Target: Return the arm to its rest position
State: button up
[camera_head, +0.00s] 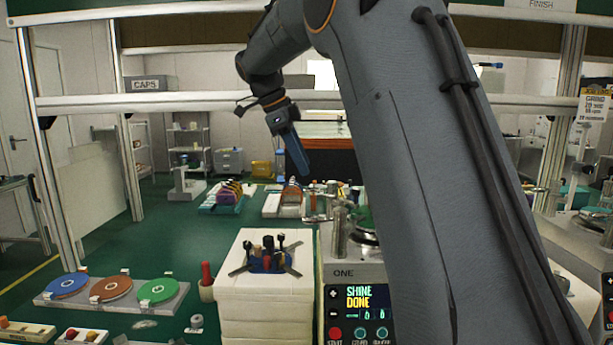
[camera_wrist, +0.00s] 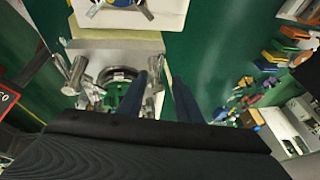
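My arm (camera_head: 415,150) fills the right middle of the head view, rising from the lower right and bending over at the top. My gripper (camera_head: 303,170) hangs at the arm's far end, in the air above the machine row and pointing down to the right. Nothing is held. The machine (camera_head: 343,271) marked ONE stands below, its screen reading "SHINE DONE"; part of it is hidden behind my arm.
A white stand (camera_head: 262,315) with a dark-armed fixture (camera_head: 268,260) is left of the machine. A tray (camera_head: 170,300) with blue, orange and green discs lies at the lower left. A metal frame rail (camera_head: 180,103) crosses behind my arm. Green floor is open at the left.

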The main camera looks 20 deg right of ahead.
jog(key=shift+a+r, duration=0.3)
jog(key=shift+r, duration=0.3)
